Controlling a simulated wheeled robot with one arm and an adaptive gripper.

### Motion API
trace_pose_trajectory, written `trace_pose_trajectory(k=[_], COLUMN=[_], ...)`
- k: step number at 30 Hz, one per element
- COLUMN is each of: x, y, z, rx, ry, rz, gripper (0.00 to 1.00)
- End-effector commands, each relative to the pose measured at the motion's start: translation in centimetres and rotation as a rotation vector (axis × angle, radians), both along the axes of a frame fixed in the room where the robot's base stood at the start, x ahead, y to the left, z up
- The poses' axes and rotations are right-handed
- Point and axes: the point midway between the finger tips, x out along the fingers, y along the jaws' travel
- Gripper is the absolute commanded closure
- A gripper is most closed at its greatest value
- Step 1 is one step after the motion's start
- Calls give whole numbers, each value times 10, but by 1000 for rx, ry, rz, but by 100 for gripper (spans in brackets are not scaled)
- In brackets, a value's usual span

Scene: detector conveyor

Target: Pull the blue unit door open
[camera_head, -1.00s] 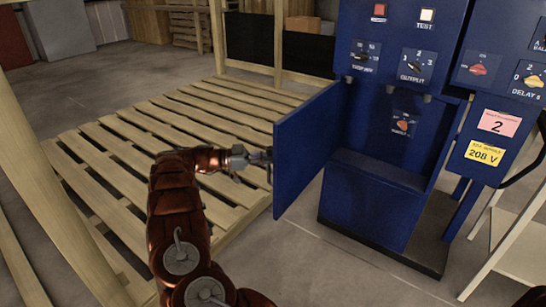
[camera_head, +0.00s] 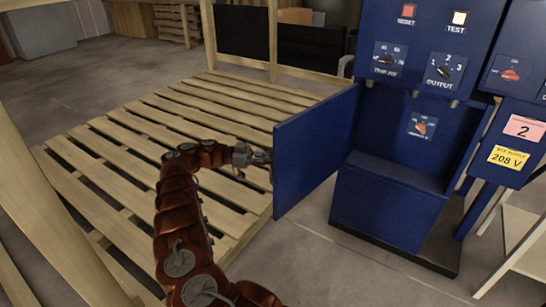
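The blue unit (camera_head: 388,203) stands right of centre, with switches, dials and coloured buttons on its upper panel. Its blue door (camera_head: 315,150) is swung wide open to the left and shows the recess inside with a red-orange switch (camera_head: 422,126). My gripper (camera_head: 264,159) is at the door's free left edge, on its far left side. The fingertips are partly hidden at the door edge, so I cannot tell whether they grip it or only touch it.
A slatted wooden pallet platform (camera_head: 140,140) lies under and behind my arm. A wooden post (camera_head: 60,220) stands at the left. A second blue panel with a pink label (camera_head: 525,128) and a pale shelf (camera_head: 520,235) are at the right. Concrete floor is clear in front of the unit.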

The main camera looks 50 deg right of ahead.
Motion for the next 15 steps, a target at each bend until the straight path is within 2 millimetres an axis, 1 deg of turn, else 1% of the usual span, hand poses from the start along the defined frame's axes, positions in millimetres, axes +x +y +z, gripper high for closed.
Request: trace_pose_trajectory(k=[1,15], x=[-2,2], y=[-2,2], z=[3,4], rx=[-6,-9], ry=[2,0], rz=[-3,2], gripper=[100,100])
